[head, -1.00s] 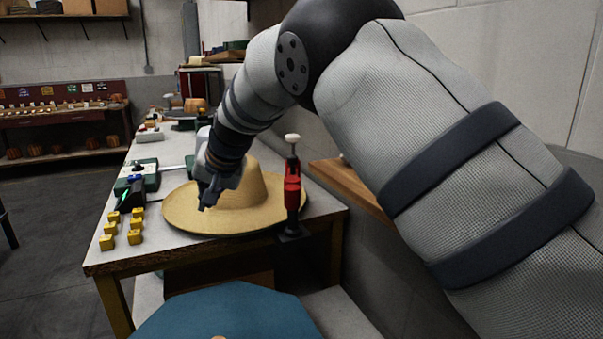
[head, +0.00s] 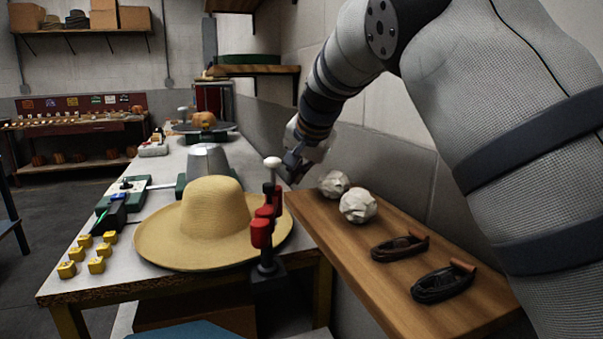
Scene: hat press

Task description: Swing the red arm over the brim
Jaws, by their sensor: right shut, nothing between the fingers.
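The straw hat (head: 211,210) lies brim down near the front of the workbench. The red arm (head: 262,229), with a white knob (head: 272,162) above it, stands on a black post and base (head: 268,282) at the bench's front right edge. The red arm overlaps the right part of the brim in the picture; I cannot tell whether it lies over the brim or beside it. My right gripper (head: 291,172) is shut and empty, pointing down just right of the white knob; it looks farther back, and contact cannot be told. My left gripper is not in view.
Several yellow blocks (head: 97,265) and a green device (head: 128,194) sit left of the hat. A grey metal cone (head: 207,162) stands behind it.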

